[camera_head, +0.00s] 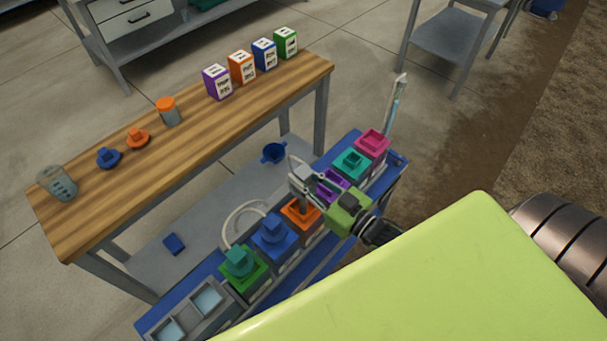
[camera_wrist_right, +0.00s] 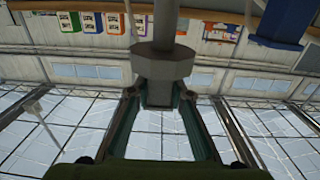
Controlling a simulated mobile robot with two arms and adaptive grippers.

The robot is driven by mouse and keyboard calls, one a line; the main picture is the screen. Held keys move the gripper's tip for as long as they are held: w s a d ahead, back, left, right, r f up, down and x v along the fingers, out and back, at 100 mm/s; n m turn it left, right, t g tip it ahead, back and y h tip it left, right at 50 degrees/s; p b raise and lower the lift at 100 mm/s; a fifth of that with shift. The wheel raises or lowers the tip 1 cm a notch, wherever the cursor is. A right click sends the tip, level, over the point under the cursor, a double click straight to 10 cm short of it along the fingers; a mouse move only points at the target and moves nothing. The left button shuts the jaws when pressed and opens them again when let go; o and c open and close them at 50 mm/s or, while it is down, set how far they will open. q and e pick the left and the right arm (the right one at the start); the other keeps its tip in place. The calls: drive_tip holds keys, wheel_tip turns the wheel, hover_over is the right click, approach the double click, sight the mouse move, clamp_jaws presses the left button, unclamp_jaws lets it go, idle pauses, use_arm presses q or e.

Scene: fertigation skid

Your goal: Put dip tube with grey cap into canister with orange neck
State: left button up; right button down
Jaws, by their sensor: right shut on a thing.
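My right gripper (camera_head: 312,182) is shut on the grey cap (camera_wrist_right: 163,65) of the dip tube. The tube (camera_wrist_right: 167,20) runs straight away from the cap in the right wrist view. In the head view the grey cap (camera_head: 302,174) is above the canister with orange neck (camera_head: 300,211), and the tube points down toward that neck. I cannot tell whether its lower end is inside the opening. The canister stands in the blue skid row, between the blue-necked and purple-necked canisters. My left gripper is not in view.
Close neighbours are the blue (camera_head: 273,232) and purple (camera_head: 332,184) canisters. A green one (camera_head: 241,265) has a curved white hose. Teal (camera_head: 351,163) and pink (camera_head: 372,145) ones stand beyond, with an upright tube (camera_head: 393,105). A wooden bench (camera_head: 190,140) holds boxes and caps.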

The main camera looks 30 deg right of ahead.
drive_tip(key=shift+f+b, duration=2.85)
drive_tip(key=shift+f, duration=1.35)
drive_tip(key=c, duration=1.8)
unclamp_jaws()
drive_tip(key=shift+o, duration=0.2)
drive_tip(key=shift+s, duration=0.1)
drive_tip(key=v, duration=1.1)
drive_tip(key=shift+s, duration=0.35)
drive_tip(key=shift+d, duration=0.15)
